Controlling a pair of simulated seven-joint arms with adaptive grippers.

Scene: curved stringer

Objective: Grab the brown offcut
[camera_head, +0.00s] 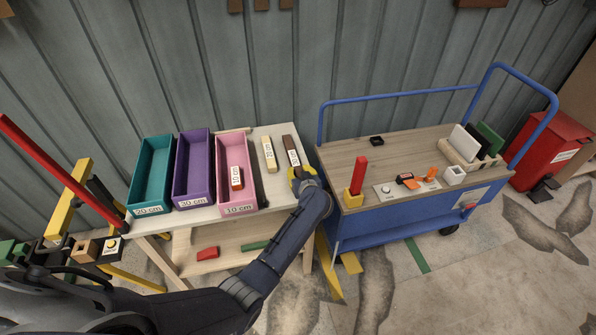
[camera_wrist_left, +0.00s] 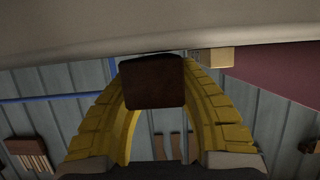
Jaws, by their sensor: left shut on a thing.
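The brown offcut (camera_head: 290,148) is a dark bar with a white label, at the right end of the pale table (camera_head: 283,196). My left gripper (camera_head: 303,174) is at its near end. In the left wrist view the offcut's dark square end (camera_wrist_left: 151,82) sits between the yellow fingers of my left gripper (camera_wrist_left: 157,100), which are shut on it. The picture does not clearly show whether the offcut still touches the table. My right gripper is not in view.
A cream labelled offcut (camera_head: 269,154) lies just left. Teal (camera_head: 150,212), purple (camera_head: 195,204) and pink (camera_head: 238,211) bins stand further left; the pink one holds a red labelled piece (camera_head: 236,178). A blue-railed cart (camera_head: 400,146) with small items stands to the right.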

